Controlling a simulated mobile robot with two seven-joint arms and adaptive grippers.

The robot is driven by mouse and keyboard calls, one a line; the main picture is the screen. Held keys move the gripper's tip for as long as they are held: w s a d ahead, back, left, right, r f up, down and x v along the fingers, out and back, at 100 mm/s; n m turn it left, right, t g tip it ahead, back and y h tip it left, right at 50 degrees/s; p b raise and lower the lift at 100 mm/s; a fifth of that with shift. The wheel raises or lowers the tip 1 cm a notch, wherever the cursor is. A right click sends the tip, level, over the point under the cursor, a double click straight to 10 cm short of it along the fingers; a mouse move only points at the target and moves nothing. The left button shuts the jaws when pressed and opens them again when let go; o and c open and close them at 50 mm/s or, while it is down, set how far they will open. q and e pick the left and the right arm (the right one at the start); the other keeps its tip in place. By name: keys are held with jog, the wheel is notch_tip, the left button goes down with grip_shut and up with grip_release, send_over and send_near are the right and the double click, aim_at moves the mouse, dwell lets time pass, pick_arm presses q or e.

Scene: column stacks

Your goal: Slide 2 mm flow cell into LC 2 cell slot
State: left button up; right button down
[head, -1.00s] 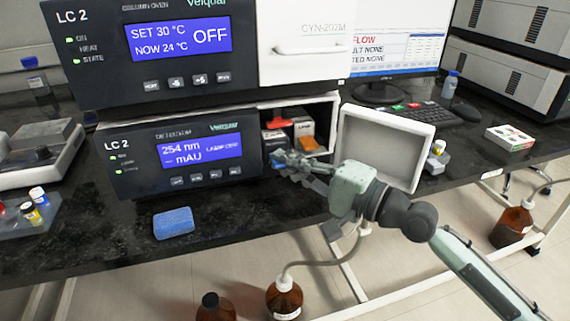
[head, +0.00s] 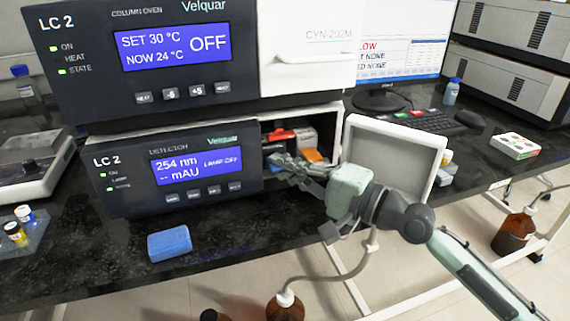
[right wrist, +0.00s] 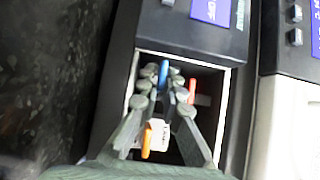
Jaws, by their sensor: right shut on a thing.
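The LC 2 detector (head: 170,168) stands under the column oven, its side compartment (right wrist: 222,120) open. My right gripper (head: 282,160) reaches into the compartment opening. In the right wrist view its fingers (right wrist: 163,78) are shut on a blue-handled piece (right wrist: 164,72), which looks like a flow cell. Its lower part is hidden inside, and I cannot tell how deep it sits. A red-handled piece (head: 281,136) and an orange-handled piece (head: 313,155) are in the compartment beside it. The size markings are not readable. My left gripper is not in view.
The open white door (head: 390,160) stands right of the compartment, close to my right gripper. A blue sponge (head: 170,243) lies on the black bench (head: 110,270) in front of the detector. A keyboard (head: 430,123) is behind the door. Brown bottles (head: 285,307) stand below the bench.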

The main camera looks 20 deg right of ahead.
jog(key=c, duration=1.6)
grip_release()
jog(key=shift+f, duration=0.1)
jog(key=shift+v, duration=5.95)
